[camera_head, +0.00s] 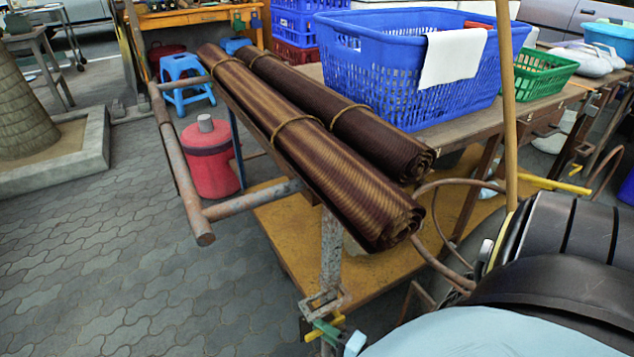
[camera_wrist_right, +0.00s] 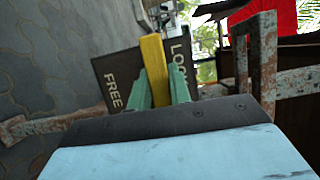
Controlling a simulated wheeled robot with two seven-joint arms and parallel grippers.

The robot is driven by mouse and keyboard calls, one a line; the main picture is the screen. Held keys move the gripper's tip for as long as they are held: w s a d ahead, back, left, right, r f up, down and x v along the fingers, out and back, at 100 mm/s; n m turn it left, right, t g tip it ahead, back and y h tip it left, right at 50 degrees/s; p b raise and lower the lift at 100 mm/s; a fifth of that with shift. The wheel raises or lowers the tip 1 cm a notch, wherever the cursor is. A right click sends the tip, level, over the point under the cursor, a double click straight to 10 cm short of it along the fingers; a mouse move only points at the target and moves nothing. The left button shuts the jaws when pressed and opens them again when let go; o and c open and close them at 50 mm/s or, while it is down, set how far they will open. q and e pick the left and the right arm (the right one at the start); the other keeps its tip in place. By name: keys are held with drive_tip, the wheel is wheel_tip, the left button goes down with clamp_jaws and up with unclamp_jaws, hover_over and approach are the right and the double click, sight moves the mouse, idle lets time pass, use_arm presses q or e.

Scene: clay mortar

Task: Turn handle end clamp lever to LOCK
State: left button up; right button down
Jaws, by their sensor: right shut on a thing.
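The yellow clamp lever (camera_wrist_right: 154,68) stands between the green fingers of my right gripper (camera_wrist_right: 158,92) in the right wrist view, and the gripper is shut on it. Behind it is a dark plate (camera_wrist_right: 110,68) with the words FREE on the left and LOCK on the right; the lever lies between the two words. In the head view the right gripper (camera_head: 328,331) is at the bottom centre, just below a rusty metal bracket (camera_head: 324,301), with bits of yellow beside its fingers. My left gripper is not in view.
Two rolled brown mats (camera_head: 320,155) lie over the frame above the bracket. A rusty pipe handle (camera_head: 203,222) juts out at left. A blue basket (camera_head: 395,95) is on the table behind. A red canister (camera_head: 208,165) stands at left; the paved floor (camera_head: 110,270) there is clear.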

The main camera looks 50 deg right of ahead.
drive_tip(key=shift+s, duration=0.1)
drive_tip(key=c, duration=1.3)
unclamp_jaws()
drive_tip(key=s, duration=0.9)
drive_tip(key=s+d+p, duration=0.1)
drive_tip(key=s, duration=0.3)
drive_tip(key=shift+s, duration=0.15)
